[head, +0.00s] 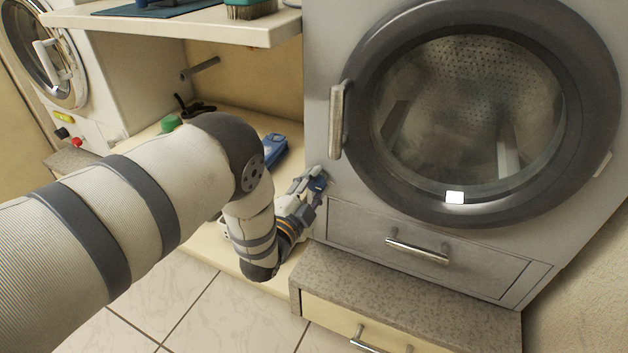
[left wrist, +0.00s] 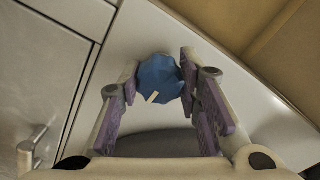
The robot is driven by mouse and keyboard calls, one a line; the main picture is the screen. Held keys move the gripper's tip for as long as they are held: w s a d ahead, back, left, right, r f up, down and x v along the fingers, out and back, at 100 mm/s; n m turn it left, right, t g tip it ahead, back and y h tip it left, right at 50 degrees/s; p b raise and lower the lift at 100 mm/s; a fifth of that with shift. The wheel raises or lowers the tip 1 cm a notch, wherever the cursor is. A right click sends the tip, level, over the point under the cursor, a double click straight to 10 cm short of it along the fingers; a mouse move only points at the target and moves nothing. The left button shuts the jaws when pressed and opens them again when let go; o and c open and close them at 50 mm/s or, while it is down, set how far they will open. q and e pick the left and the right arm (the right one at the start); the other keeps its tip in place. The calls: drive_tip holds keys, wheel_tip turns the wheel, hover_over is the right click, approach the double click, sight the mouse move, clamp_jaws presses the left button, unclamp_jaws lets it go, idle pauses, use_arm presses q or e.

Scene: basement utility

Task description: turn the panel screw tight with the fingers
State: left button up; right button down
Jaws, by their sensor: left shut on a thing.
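The panel screw has a blue faceted head (left wrist: 160,77) with a small pale mark near its lower edge in the left wrist view. It sits against the machine's grey front panel (left wrist: 124,45). My left gripper (left wrist: 158,82) has a finger on each side of the head and is shut on it. In the head view my left gripper (head: 312,183) is at the lower left edge of the machine front, with a bit of the blue screw (head: 318,184) showing at its tips. The screw's shaft is hidden. My right gripper is not in view.
The machine has a round glass door (head: 466,115) with a handle (head: 337,120) above the gripper, and a drawer (head: 417,250) to its right. A shelf (head: 180,27) overhangs on the left. A blue object (head: 273,148) lies behind the arm.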

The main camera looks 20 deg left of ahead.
use_arm(q)
drive_tip(key=m, duration=0.3)
drive_tip(key=shift+p, duration=0.35)
drive_tip(key=shift+m, duration=1.3)
drive_tip(key=shift+a, duration=0.1)
drive_tip(key=o, duration=1.2)
drive_tip(key=shift+c, duration=0.2)
drive_tip(key=s, duration=1.2)
